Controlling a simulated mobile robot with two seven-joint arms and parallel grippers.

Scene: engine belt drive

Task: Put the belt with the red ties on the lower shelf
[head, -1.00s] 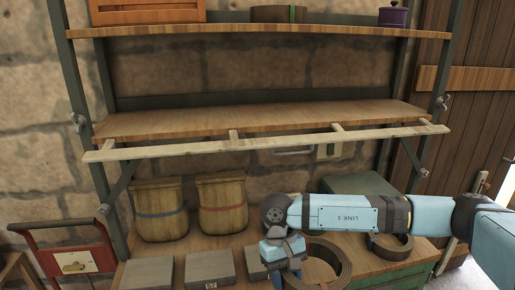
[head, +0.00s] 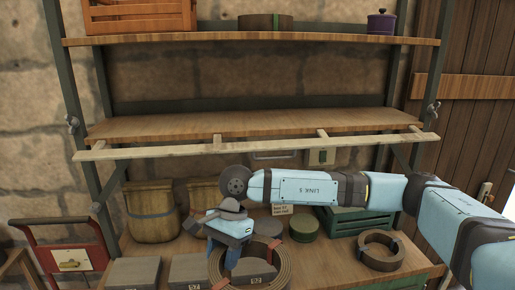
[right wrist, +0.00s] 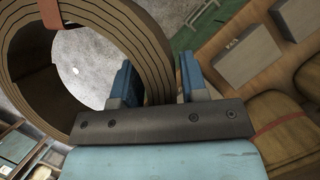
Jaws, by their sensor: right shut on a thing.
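My right gripper (head: 232,256) is shut on the rim of a large brown coiled belt (head: 281,268), low at the front of the workbench. My left gripper is not in view.
Sacks (head: 153,212), grey blocks (head: 135,272), a round green tin (head: 304,229), a green crate (head: 355,221) and another coil (head: 366,258) stand on the bench.

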